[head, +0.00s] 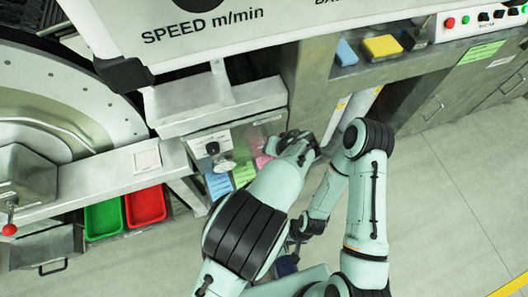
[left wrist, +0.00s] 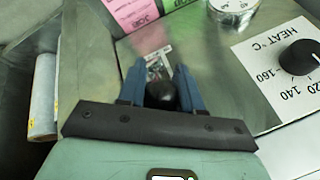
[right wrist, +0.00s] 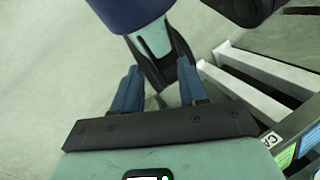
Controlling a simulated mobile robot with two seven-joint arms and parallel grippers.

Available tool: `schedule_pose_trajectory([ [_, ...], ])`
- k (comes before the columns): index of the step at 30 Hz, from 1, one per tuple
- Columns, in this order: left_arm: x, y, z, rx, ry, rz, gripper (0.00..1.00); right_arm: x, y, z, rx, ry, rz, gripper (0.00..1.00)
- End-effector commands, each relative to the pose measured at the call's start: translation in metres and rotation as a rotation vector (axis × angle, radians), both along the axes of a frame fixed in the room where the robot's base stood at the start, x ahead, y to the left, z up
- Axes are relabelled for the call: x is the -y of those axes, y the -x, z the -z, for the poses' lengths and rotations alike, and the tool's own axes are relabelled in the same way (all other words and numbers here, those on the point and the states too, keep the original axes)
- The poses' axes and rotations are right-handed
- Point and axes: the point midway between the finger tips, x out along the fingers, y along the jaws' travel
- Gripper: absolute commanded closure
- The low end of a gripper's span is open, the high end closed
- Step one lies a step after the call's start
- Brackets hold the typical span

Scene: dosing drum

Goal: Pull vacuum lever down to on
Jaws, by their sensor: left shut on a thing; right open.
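The vacuum lever shows in the left wrist view as a dark rounded knob (left wrist: 162,95), with a small label plate behind it on the metal panel. My left gripper (left wrist: 160,88) is shut on this knob, one blue finger on each side. The lever's stem and its position are mostly hidden by the knob and the gripper. In the head view my left wrist covers that part of the panel. My right gripper (right wrist: 160,100) is open and empty, above the floor with one of my own arm links in front of it.
A heat dial (left wrist: 300,57) and a silvery round fitting (left wrist: 235,8) sit near the lever. A pink note (left wrist: 135,12) is on the panel. Green (head: 103,218) and red (head: 146,206) trays lie at left. Yellow (head: 382,47) and blue (head: 346,53) blocks rest on the shelf. Floor at right is clear.

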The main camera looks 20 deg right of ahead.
Motion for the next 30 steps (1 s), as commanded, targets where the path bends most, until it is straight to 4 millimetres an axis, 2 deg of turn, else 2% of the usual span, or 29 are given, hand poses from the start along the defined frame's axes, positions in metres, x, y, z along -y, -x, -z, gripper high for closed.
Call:
schedule_pose_trajectory([
  [1,0.005,0.004,0.010,0.045,-0.006,0.009,1.00,0.007,-0.015,0.020,0.038,0.019,0.017,0.57],
  [3,0.006,0.007,0.012,0.110,-0.010,0.008,1.00,0.016,-0.034,0.033,0.090,0.045,0.040,0.57],
  [5,0.007,0.009,0.014,0.167,-0.014,0.007,1.00,0.022,-0.046,0.043,0.124,0.061,0.053,0.57],
  [12,0.006,0.016,0.025,0.148,-0.009,-0.004,1.00,0.039,-0.079,0.063,0.211,0.102,0.088,0.57],
  [21,0.006,0.021,0.039,0.147,-0.011,-0.002,1.00,0.048,-0.097,0.074,0.259,0.126,0.107,0.57],
  [30,0.006,0.021,0.039,0.148,-0.010,-0.003,1.00,0.050,-0.100,0.074,0.268,0.130,0.111,0.57],
])
